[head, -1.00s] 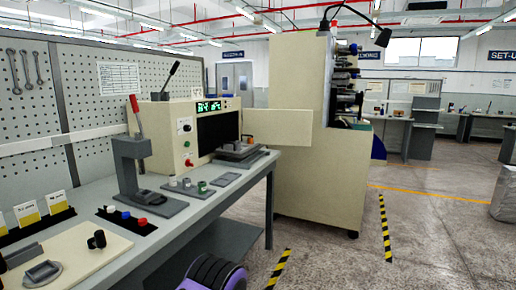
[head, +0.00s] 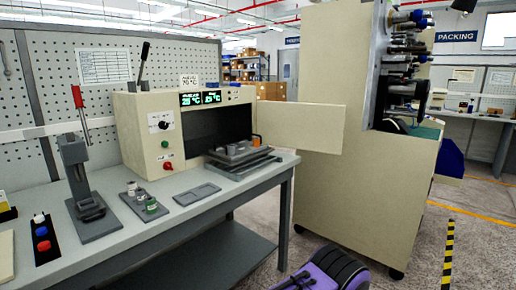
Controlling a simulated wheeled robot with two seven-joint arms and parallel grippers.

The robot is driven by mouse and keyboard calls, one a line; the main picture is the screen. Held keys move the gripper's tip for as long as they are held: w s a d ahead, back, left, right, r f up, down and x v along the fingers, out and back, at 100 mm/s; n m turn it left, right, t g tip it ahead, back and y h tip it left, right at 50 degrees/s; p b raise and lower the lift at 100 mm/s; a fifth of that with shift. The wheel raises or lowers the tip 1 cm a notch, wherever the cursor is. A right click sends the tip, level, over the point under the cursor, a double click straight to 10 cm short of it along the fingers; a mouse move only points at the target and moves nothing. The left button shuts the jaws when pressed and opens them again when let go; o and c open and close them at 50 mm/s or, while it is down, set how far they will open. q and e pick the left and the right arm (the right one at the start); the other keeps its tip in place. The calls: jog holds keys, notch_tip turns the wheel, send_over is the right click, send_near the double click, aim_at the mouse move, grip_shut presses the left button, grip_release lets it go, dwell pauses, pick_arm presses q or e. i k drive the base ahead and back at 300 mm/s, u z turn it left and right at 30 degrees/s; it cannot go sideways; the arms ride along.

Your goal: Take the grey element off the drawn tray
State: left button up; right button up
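The beige oven (head: 150,152) stands on the bench with its door (head: 300,125) swung open to the right. The drawn tray (head: 236,172) sticks out in front of the dark opening. Small grey pieces rest on its upper plate, including a grey element (head: 232,150); exact shapes are too small to tell. A small orange thing (head: 257,140) shows behind the tray's right end. Neither of my grippers is in view.
A flat grey plate (head: 196,194) lies before the oven. Small cylinders stand on a dark holder (head: 143,203) to its left, beside a red-handled lever press (head: 87,190). A tall beige cabinet (head: 360,180) stands right of the bench. Floor is open at right.

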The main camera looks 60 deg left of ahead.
aim_at(231, 148)
jog(key=u, duration=0.35)
jog(key=i, duration=1.05)
jog(key=u, duration=0.65)
